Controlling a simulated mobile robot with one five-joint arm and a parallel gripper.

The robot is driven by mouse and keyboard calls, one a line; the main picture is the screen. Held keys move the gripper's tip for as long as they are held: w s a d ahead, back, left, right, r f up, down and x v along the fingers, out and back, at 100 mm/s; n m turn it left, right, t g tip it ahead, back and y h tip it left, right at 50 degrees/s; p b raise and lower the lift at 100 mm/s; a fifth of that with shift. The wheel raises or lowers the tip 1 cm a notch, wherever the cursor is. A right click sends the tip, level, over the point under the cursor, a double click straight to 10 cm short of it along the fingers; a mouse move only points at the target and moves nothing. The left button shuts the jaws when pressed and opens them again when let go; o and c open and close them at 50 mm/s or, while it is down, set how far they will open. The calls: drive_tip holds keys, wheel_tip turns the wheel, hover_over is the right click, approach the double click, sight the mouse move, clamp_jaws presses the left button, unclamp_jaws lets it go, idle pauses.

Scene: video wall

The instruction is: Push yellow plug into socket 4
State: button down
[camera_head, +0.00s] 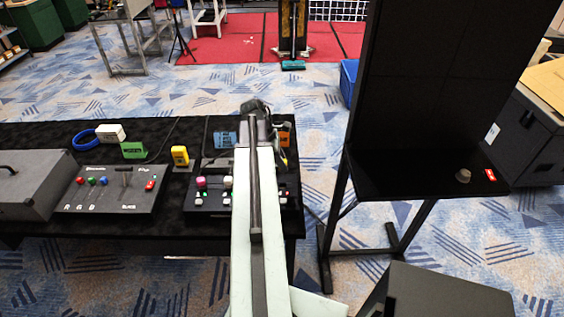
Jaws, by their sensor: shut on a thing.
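My arm reaches forward over the black table, and its dark end with my gripper (258,112) is at the far side of a black control panel (197,212). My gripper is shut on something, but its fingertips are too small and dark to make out. A small yellow piece, likely the yellow plug (283,159), shows just right of the arm, close to dark cables. My arm covers the middle of the panel. I cannot make out socket 4 or any socket number.
On the table (150,228) left of my arm are a grey case (35,180), a console with coloured knobs (110,190), a yellow box (180,156), a green block (132,150) and a blue ring (84,140). A tall black screen stand (440,90) rises close on the right.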

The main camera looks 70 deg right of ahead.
drive_tip(key=shift+s+d+f, duration=0.1)
drive_tip(key=shift+s+f, duration=0.15)
drive_tip(key=shift+f+b, duration=0.6)
drive_tip(key=shift+b, duration=0.25)
wheel_tip(320, 180, down, 5)
drive_tip(key=b, duration=0.4)
drive_tip(key=shift+r, duration=0.2)
drive_tip(key=shift+w+f+b, duration=0.2)
drive_tip(key=shift+f+b, duration=1.15)
drive_tip(key=shift+b, duration=0.3)
drive_tip(key=c, duration=1)
unclamp_jaws()
drive_tip(key=o, duration=0.6)
drive_tip(key=shift+c, duration=0.2)
drive_tip(key=shift+w+r, duration=0.1)
wheel_tip(320, 180, up, 7)
drive_tip(key=p, duration=0.7)
